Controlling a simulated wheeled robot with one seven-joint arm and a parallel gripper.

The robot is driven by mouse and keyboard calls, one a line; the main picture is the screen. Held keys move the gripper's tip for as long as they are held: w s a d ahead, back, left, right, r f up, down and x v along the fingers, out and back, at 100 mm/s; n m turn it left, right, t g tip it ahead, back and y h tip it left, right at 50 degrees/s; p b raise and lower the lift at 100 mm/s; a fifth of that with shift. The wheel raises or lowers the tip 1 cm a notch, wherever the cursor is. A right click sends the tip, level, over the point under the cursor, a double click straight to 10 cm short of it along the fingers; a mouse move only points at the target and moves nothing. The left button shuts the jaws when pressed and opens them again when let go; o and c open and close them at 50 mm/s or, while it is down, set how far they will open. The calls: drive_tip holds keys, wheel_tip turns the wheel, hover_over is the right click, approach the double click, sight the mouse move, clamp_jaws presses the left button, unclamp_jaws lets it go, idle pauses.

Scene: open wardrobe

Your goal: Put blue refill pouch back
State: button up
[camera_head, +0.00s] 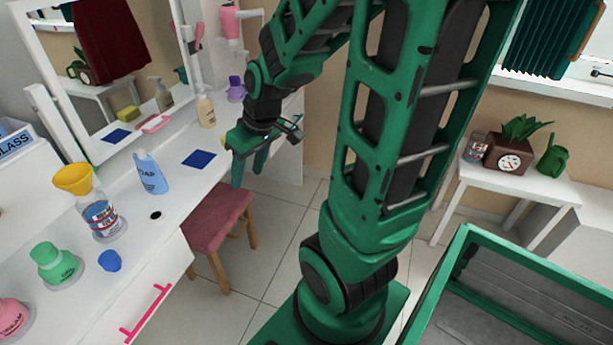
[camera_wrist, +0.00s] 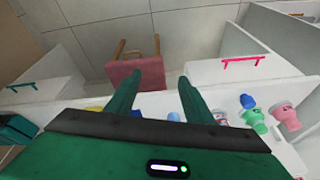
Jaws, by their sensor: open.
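The light-blue pouch (camera_head: 150,173), with SOAP printed on it and a narrow top, stands slightly tilted on the white vanity counter, in front of the mirror. A dark-blue square mat (camera_head: 199,159) lies flat to its right. A clear bottle (camera_head: 103,220) with a yellow funnel (camera_head: 74,179) in its top stands to the left of the pouch. A loose blue cap (camera_head: 110,260) lies near the bottle. My gripper (camera_head: 251,167) is open and empty, in front of the counter edge, right of the mat and apart from the pouch. In the wrist view a small light-blue patch (camera_wrist: 173,117) shows between the fingers.
A pump bottle (camera_head: 205,109) and a purple item (camera_head: 236,89) stand at the counter's far end. Green (camera_head: 56,264) and pink (camera_head: 12,318) containers are at the near end. A pink stool (camera_head: 217,217) stands below the gripper. A GLASS-labelled bin (camera_head: 20,145) is at far left.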

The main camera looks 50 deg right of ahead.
drive_tip(key=s+d+r+m+g, duration=0.1)
drive_tip(key=s+r+m, duration=0.1)
drive_tip(key=s, duration=0.6)
drive_tip(key=s+d+r+m+g, duration=0.2)
drive_tip(key=s+m, duration=0.3)
drive_tip(key=s, duration=0.4)
drive_tip(key=shift+r+g+h, duration=0.3)
drive_tip(key=shift+r+h, duration=0.1)
drive_tip(key=shift+r, duration=0.25)
drive_tip(key=shift+w, duration=0.1)
drive_tip(key=shift+w+f, duration=0.25)
drive_tip(key=shift+w, duration=0.4)
